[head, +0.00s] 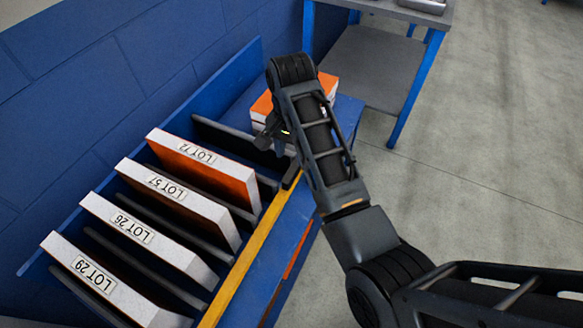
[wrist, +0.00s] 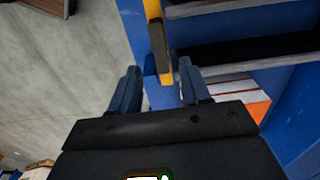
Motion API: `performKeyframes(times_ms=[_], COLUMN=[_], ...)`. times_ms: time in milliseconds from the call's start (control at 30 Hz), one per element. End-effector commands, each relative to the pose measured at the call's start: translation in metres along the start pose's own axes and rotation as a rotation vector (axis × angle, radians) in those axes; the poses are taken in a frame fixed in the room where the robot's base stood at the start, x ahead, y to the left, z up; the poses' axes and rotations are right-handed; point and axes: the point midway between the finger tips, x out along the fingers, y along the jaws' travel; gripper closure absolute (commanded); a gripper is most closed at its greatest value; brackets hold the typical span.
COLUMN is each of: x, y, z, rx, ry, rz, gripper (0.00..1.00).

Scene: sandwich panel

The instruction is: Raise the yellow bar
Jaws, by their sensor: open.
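The yellow bar (head: 250,255) runs along the front edge of the blue rack, in front of the upright panels. Its far end has a dark piece (head: 291,174) on it, close to my gripper (head: 275,138). In the wrist view the yellow bar (wrist: 153,10) enters from the top, and its dark end piece (wrist: 160,52) lies ahead of my gripper (wrist: 160,85). The dark end appears roughly in line with the gap. I cannot tell any contact.
Labelled panels, LOT 72 (head: 205,165), LOT 57 (head: 180,197), LOT 26 (head: 150,237) and LOT 29 (head: 105,285), stand in the blue rack (head: 250,62). An orange-and-white stack (head: 328,84) lies behind my arm. A grey table (head: 370,75) stands beyond. The floor at right is clear.

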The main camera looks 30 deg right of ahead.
Motion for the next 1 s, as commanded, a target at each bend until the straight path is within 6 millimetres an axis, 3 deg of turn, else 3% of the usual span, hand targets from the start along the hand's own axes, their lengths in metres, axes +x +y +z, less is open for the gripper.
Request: performKeyframes(times_ms=[433,833,1000], x=[0.063,0.071,0.071], y=[0.001,0.001,0.001], z=[0.0,0.0,0.0], rx=[-0.002,-0.002,-0.002], ry=[0.0,0.002,0.002], rz=[0.0,-0.001,-0.001], gripper=[0.53,0.53,0.69])
